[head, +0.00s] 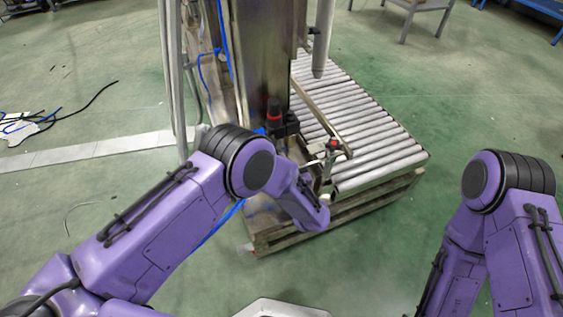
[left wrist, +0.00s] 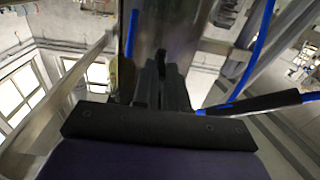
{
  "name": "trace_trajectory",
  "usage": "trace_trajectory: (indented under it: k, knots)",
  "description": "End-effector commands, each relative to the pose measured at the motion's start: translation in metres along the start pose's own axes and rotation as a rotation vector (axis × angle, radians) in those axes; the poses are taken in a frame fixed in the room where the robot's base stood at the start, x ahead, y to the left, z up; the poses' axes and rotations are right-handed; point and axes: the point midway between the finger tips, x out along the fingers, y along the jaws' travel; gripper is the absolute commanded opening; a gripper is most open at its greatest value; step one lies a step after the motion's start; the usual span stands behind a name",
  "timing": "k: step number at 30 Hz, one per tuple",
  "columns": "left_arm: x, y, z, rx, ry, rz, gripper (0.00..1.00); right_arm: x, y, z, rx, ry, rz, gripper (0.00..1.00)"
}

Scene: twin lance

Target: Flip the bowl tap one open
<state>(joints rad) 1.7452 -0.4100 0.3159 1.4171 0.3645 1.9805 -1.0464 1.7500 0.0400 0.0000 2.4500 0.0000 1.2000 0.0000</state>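A steel machine column (head: 262,55) stands in the middle of the head view, and it also fills the upper middle of the left wrist view (left wrist: 172,25). Red-and-black fittings (head: 274,115) sit low on its front, with another small red-topped fitting (head: 332,144) to the right. I cannot tell which part is bowl tap one. My left arm bends in front of the machine and hides part of its base. My left gripper (left wrist: 165,82) shows as dark fingers close to the column in the left wrist view; their opening is unclear. My right gripper is out of view.
A roller conveyor (head: 358,125) runs beside the column on the right. Blue hoses (left wrist: 250,55) and metal bars pass close to the left gripper. A low frame (head: 290,236) edges the machine. Green floor (head: 400,240) is clear between conveyor and right arm.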

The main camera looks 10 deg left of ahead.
Motion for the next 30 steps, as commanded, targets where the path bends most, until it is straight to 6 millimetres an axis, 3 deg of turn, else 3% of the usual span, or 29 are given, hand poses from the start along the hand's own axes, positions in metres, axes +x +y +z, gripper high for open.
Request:
trace_trajectory:
  k: [1,2,12,24,30]
  knots:
    - [0.001,0.000,-0.001,-0.002,0.003,-0.001,0.29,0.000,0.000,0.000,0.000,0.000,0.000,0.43]
    - [0.001,0.000,-0.001,-0.002,0.002,-0.001,0.35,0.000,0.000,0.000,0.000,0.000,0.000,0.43]
    - [-0.005,0.000,0.000,-0.001,0.000,0.001,0.35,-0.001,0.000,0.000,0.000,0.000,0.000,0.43]
    - [-0.090,0.000,0.001,-0.001,-0.001,0.001,0.35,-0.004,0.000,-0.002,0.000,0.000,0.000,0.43]
    - [-0.104,0.000,0.000,-0.001,0.001,-0.001,0.35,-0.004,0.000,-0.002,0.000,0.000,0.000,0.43]
